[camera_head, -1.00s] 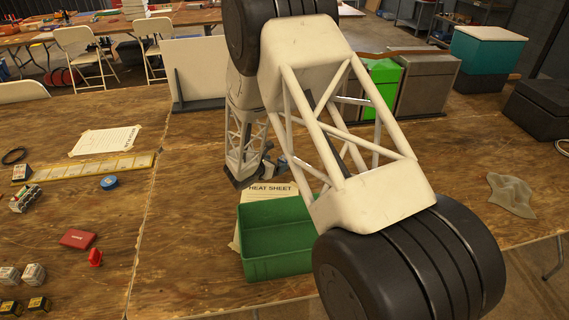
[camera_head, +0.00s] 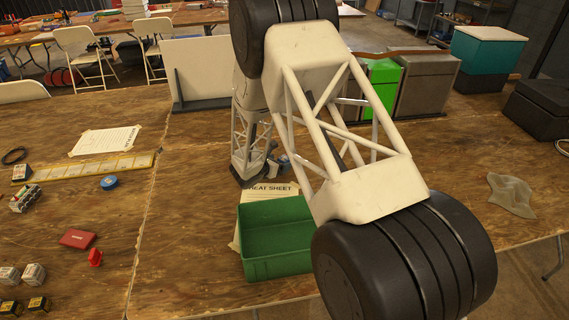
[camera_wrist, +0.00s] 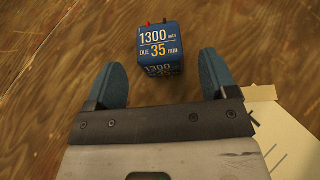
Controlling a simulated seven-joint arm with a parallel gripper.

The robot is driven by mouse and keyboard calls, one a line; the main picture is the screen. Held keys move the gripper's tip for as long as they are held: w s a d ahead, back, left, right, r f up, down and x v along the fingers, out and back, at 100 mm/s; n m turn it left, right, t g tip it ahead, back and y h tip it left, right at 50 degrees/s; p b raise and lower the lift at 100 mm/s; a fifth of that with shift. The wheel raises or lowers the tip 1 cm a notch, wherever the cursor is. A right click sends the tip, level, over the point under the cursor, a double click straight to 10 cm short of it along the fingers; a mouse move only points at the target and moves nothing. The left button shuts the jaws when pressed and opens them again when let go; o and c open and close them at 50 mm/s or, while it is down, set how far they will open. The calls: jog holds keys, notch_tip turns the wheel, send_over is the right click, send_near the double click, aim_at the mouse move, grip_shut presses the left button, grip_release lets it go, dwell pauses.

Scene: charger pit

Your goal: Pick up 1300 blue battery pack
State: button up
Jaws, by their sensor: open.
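The blue battery pack (camera_wrist: 160,48), marked 1300 mAh and 35 min, stands on the wooden table in the wrist view, with a red and a dark terminal on top. My gripper (camera_wrist: 160,67) has its two blue-grey fingers spread wide, with nothing held. The pack lies at and just beyond the fingertips, between their lines, with clear gaps on both sides; contact does not show.
A green bin (camera_head: 276,262) stands near the front table edge, with a paper sheet (camera_head: 268,191) behind it. Several small batteries, a red box (camera_head: 77,239) and a blue tape roll (camera_head: 109,182) lie at left. A grey cloth (camera_head: 511,194) lies at right.

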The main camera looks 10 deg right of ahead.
aim_at(285, 160)
jog(key=shift+x, duration=2.65)
jog(key=shift+r, duration=0.1)
jog(key=c, duration=1.1)
jog(key=shift+c, duration=0.2)
jog(key=shift+r, duration=0.15)
jog(key=shift+r, duration=4.9)
